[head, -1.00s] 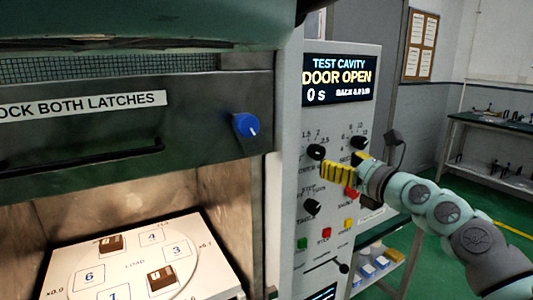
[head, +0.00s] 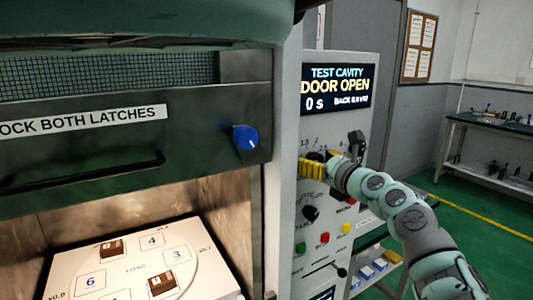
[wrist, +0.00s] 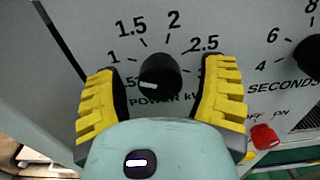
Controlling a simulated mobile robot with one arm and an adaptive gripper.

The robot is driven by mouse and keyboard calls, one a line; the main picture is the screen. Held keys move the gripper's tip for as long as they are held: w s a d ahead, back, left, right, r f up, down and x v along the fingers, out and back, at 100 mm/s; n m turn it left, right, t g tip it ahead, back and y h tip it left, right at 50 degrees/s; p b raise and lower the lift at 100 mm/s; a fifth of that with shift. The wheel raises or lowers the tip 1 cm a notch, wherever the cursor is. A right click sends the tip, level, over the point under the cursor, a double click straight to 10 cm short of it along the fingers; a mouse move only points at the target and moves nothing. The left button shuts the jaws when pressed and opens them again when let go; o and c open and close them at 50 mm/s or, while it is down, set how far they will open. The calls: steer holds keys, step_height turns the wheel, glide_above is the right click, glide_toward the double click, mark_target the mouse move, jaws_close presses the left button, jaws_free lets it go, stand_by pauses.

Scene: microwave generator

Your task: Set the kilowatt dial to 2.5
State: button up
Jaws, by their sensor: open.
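The kilowatt dial (wrist: 160,76) is a round black knob marked POWER kW in the wrist view. Its white mark points left and slightly down, toward the .5 end of the scale. The 2.5 label (wrist: 205,44) is at its upper right. My gripper (wrist: 164,80) is open, with one yellow finger on each side of the dial; gaps show between fingers and knob. In the head view my gripper (head: 314,168) is at the control panel (head: 288,130) and hides the dial.
The SECONDS dial (wrist: 309,54) and a red switch (wrist: 264,136) are right of the power dial. A black lower dial (head: 311,213) and coloured buttons (head: 324,238) sit below my gripper. The display (head: 338,88) reads DOOR OPEN. The cavity holds a numbered plate (head: 130,268) with brown blocks.

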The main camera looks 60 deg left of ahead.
steer(key=shift+c, duration=0.2)
steer(key=c, duration=1.2)
